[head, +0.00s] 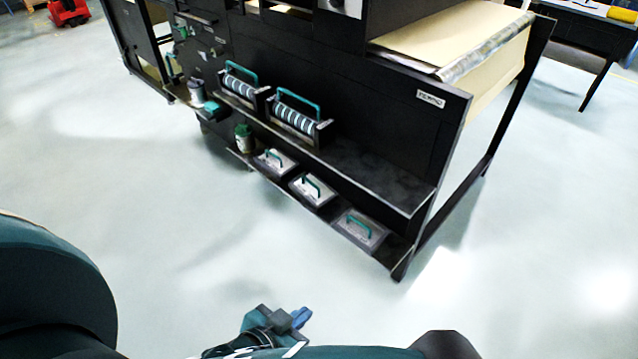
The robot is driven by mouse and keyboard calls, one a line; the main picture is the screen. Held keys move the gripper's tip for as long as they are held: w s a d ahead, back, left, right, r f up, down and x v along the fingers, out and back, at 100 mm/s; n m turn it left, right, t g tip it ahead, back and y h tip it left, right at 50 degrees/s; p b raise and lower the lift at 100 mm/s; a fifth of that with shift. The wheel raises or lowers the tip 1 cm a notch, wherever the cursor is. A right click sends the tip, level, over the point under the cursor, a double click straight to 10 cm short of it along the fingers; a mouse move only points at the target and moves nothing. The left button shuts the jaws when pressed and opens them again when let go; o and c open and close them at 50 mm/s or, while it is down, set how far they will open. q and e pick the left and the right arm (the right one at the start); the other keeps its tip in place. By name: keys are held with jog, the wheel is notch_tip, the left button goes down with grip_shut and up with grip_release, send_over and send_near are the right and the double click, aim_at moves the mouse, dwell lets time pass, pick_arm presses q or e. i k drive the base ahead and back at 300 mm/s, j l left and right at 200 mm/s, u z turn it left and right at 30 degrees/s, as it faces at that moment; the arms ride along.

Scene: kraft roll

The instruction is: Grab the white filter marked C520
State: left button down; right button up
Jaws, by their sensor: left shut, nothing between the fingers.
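No marking C520 can be read here, and I cannot tell which item, if any, is the white filter. Two striped rolls with teal handles, a left one (240,87) and a right one (295,119), sit in holders on the black machine's upper ledge. Three flat grey-white units with teal handles lie on the lower shelf: left (272,161), middle (312,189) and right (359,231). My left gripper (298,318) is at the bottom centre, shut and empty, well apart from the shelves. My right gripper is not in view.
The black machine (400,125) carries a kraft sheet (440,40) on top. A green-lidded jar (243,138) stands on the lower shelf. A dark table (590,35) is at the upper right. The pale floor (180,220) before the machine is clear.

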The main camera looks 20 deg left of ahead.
aim_at(314, 186)
jog(key=i+j+z, duration=0.1)
jog(key=j, duration=0.25)
jog(key=i+j+z, duration=0.25)
jog(key=i+j, duration=0.15)
jog(key=j, duration=0.3)
jog(key=i+j+z, duration=0.1)
jog(key=j, duration=0.25)
jog(key=i+j+z, duration=0.1)
jog(key=i+j, duration=0.3)
jog(key=i, duration=0.2)
jog(key=l+z, duration=0.05)
